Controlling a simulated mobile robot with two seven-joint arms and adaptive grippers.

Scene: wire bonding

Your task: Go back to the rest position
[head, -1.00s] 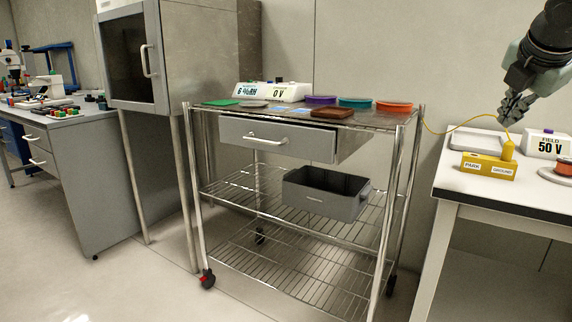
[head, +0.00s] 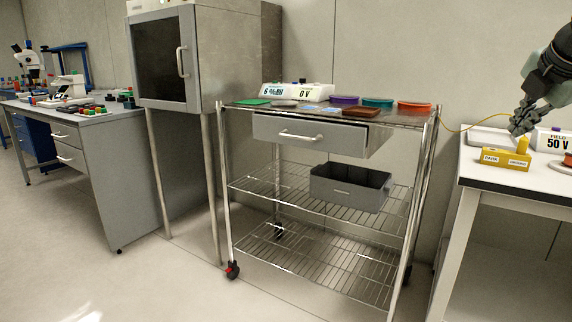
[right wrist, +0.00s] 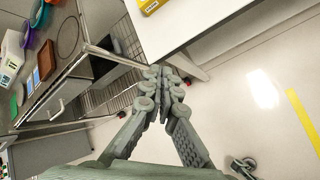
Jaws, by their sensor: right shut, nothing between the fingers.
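My right gripper (head: 522,122) is at the far right of the head view, in front of the white table's back part. It is shut and empty. In the right wrist view its fingers (right wrist: 165,72) meet at the tips, with floor and the white table's edge beyond them. My left gripper is not in view.
The white table (head: 510,195) bears a yellow block (head: 503,160) with PARK and GROUND labels and a 50 V meter (head: 556,142). A wire cart (head: 310,245) with an open drawer (head: 308,135) and grey bin (head: 348,188) stands left of it. Floor in front is clear.

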